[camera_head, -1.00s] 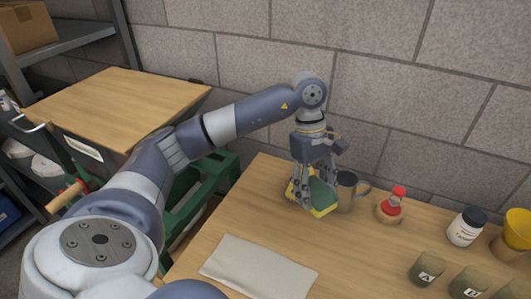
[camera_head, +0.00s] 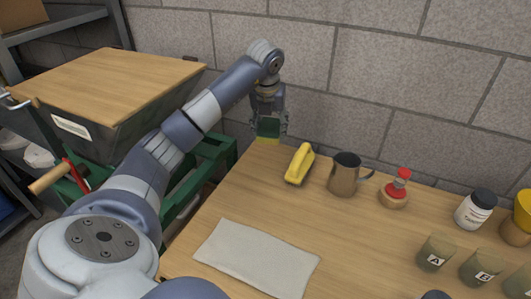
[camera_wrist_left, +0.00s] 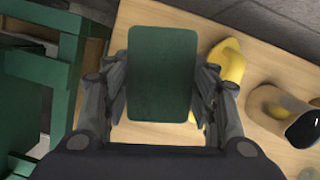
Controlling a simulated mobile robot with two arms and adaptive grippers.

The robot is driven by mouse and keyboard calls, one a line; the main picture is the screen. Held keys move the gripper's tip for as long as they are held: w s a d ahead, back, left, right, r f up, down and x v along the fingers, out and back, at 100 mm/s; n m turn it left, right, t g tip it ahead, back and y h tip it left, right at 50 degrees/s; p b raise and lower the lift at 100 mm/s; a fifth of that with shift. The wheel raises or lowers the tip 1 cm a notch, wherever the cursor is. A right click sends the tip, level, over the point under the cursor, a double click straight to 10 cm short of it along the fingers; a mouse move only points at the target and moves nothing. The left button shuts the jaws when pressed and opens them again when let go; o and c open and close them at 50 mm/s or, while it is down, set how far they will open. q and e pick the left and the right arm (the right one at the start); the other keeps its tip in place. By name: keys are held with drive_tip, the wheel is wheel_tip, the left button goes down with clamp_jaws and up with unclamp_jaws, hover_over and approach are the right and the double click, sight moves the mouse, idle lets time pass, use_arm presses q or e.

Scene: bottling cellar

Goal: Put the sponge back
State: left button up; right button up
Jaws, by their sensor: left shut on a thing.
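The sponge (camera_head: 268,129), green with a yellow layer, is in my left gripper (camera_head: 269,124) at the far left end of the table (camera_head: 230,220). In the left wrist view the sponge's green face (camera_wrist_left: 163,75) lies between the two fingers of my left gripper (camera_wrist_left: 163,95), which is shut on it. It appears raised, but its exact gap to the table is unclear. My right gripper is not in view.
A yellow object (camera_head: 300,164) lies just right of the sponge. Right of it are a metal jug (camera_head: 344,177), a red-topped holder (camera_head: 395,192), a white jar (camera_head: 476,211) and labelled cups (camera_head: 436,254). A cloth (camera_head: 257,260) lies in front. A wall is behind.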

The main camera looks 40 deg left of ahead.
sight(266, 158)
use_arm(q)
drive_tip(key=shift+a+f+n, duration=0.2)
drive_tip(key=shift+a+n, duration=0.35)
drive_tip(key=shift+n, duration=0.05)
drive_tip(key=shift+a+f, duration=0.2)
drive_tip(key=shift+a, duration=0.05)
drive_tip(key=shift+n, duration=0.3)
wheel_tip(266, 158, down, 10)
drive_tip(key=shift+r+p, duration=0.2)
drive_tip(key=shift+p, duration=0.2)
drive_tip(key=shift+s+f, duration=0.1)
drive_tip(key=shift+f, duration=0.05)
drive_tip(key=o, duration=1)
drive_tip(key=shift+g, duration=0.3)
drive_tip(key=shift+r, duration=0.55)
drive_tip(key=v, duration=1.1)
drive_tip(key=shift+s+d+r+b, duration=0.1)
drive_tip(key=shift+s+d+b, duration=0.05)
drive_tip(key=shift+d+b, duration=0.15)
